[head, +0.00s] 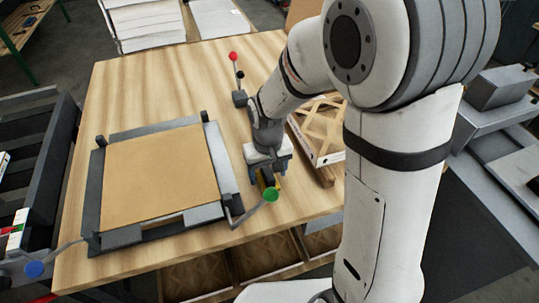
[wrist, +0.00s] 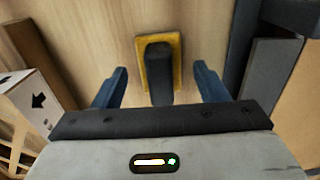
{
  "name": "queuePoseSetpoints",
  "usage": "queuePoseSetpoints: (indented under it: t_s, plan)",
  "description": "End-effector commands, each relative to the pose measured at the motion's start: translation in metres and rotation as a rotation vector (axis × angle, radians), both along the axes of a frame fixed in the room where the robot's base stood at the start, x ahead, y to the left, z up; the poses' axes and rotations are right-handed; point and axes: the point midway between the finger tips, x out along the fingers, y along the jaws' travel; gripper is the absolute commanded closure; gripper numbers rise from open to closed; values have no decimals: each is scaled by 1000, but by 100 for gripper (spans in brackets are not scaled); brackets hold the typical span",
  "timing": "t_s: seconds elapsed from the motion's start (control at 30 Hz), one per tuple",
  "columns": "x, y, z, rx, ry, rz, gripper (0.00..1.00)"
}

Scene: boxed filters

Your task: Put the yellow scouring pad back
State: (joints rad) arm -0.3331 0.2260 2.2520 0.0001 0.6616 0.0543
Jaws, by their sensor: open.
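The yellow scouring pad (wrist: 178,66) lies on the wooden table with a black block-like grip on top. In the wrist view it sits between the two spread blue fingers of my gripper (wrist: 160,72), with a gap on each side. My gripper is open and empty, pointing down over the pad. In the head view my gripper (head: 267,172) is low over the table, right of the frame, and only a sliver of yellow (head: 278,182) shows beside it.
A dark frame (head: 93,190) holding a tan panel (head: 160,175) stands left. Its green-knobbed lever (head: 271,191) reaches close to my gripper. A white-edged boxed filter (head: 322,130) lies right. A red-knobbed lever (head: 233,57) stands behind. The table's back left (head: 140,90) is clear.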

Motion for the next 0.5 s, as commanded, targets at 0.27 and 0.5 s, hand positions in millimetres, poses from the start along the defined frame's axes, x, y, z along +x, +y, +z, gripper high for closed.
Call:
queuePoseSetpoints:
  t_s: [0.27, 0.5]
  plan:
    - [1, 0, 60, 2, -8, 0, 33]
    - [0, 0, 97, 1, -4, 0, 33]
